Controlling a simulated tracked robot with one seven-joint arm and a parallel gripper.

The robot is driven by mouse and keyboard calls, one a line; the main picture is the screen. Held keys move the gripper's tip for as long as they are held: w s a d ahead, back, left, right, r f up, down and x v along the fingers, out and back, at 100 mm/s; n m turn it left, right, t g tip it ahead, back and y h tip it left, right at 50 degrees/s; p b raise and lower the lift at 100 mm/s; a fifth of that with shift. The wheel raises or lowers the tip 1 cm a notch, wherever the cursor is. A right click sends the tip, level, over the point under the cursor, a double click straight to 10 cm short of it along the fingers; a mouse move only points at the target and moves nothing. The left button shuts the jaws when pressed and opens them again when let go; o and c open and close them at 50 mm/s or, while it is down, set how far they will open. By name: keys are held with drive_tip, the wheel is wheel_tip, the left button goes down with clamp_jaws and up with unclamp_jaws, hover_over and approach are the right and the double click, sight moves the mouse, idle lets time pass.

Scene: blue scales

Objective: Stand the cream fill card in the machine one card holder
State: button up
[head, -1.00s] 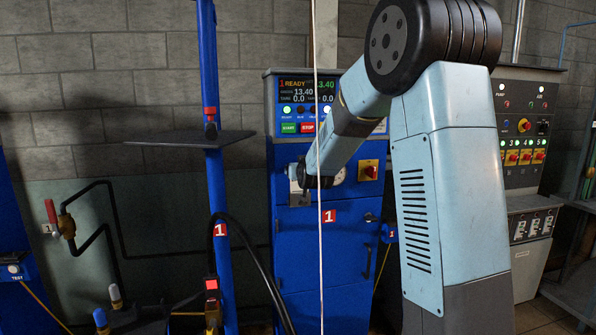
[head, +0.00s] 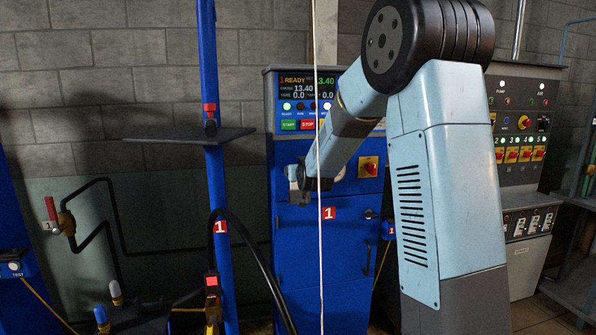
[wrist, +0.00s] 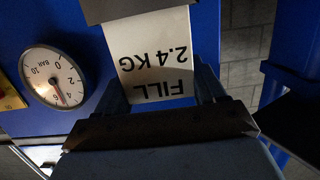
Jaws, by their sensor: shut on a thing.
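The cream fill card (wrist: 150,38), printed "FILL 2.4 KG", shows upside down in the wrist view. My gripper (wrist: 163,95) is shut on the card's FILL end, with a finger at each side. The card's other end runs under the edge of a grey metal plate (wrist: 135,9), which looks like the card holder. How deep it sits there is hidden. In the head view my gripper (head: 304,190) is at the front of blue machine one (head: 325,260), below its lit display. A small pale patch shows beside it; the card cannot be made out clearly there.
A round pressure gauge (wrist: 53,76) is close beside the card in the wrist view. A red-knobbed yellow switch (head: 370,167) is right of my gripper. A blue post (head: 217,190) with a dark shelf (head: 180,137) stands left, and a thin pale line hangs in front.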

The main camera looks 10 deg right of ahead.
drive_tip(key=shift+f, duration=0.15)
drive_tip(key=o, duration=1.1)
drive_tip(key=s+r, duration=0.2)
drive_tip(key=s, duration=1.1)
drive_tip(key=shift+s+r, duration=0.25)
drive_tip(key=shift+r, duration=0.1)
